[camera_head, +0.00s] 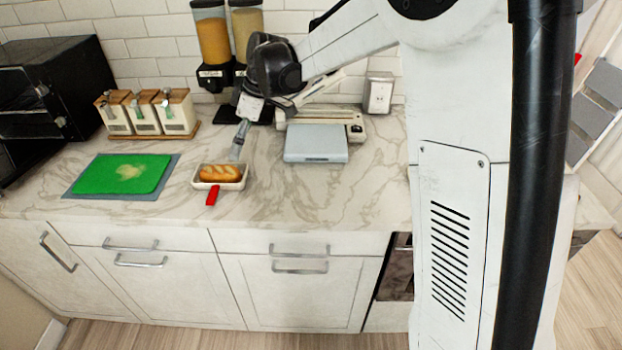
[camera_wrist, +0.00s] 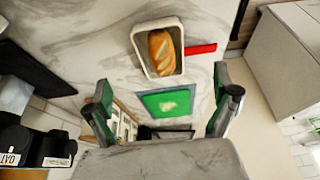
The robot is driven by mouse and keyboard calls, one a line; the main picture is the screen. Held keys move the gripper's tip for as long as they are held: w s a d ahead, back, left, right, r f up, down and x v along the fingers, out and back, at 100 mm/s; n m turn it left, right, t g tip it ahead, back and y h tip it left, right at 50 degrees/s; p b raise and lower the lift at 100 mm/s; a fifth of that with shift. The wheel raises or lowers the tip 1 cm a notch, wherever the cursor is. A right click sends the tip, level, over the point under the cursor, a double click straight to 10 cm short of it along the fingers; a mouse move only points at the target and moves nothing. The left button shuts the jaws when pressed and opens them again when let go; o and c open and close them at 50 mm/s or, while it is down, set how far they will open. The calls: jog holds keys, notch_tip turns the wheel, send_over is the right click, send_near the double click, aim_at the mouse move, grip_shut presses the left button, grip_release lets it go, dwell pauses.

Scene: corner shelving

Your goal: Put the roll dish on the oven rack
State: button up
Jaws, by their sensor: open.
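The roll dish (camera_head: 205,186) is a small white rectangular dish with a golden bread roll (camera_head: 221,173) in it and a red tab at its front edge. It sits on the marble counter. In the wrist view the dish (camera_wrist: 147,68) lies beyond my fingertips, with its red tab to the right. My gripper (camera_head: 238,155) is above the back of the dish, pointing down; in the wrist view its two green-padded fingers (camera_wrist: 162,84) are spread with nothing between them.
A green cutting board (camera_head: 110,174) lies left of the dish. Several white canisters (camera_head: 175,118) and two food dispensers (camera_head: 212,40) stand behind. A grey flat-topped device (camera_head: 316,142) is to the right. The front counter strip is clear.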

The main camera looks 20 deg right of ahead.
jog(key=s+d+r+m+t+h, duration=0.1)
jog(key=s+d+r+m, duration=0.2)
jog(key=s, duration=0.5)
jog(key=s+d+r+m+t+h, duration=0.1)
jog(key=s+d+r+m+t, duration=0.2)
jog(key=s, duration=0.5)
jog(key=s+d+r+m+h, duration=0.15)
jog(key=s+d+m, duration=0.25)
jog(key=s, duration=0.4)
jog(key=s+d+f+m, duration=0.1)
jog(key=s+d+m, duration=0.1)
jog(key=s, duration=0.2)
jog(key=s+d+f+m+t, duration=0.1)
jog(key=s, duration=0.4)
jog(key=shift+s+d+f+m+t+h, duration=0.15)
jog(key=shift+d+f+m+t+h, duration=0.15)
jog(key=shift+d+m+h, duration=0.1)
jog(key=c, duration=1.4)
jog(key=shift+o, duration=0.2)
jog(key=shift+r, duration=0.1)
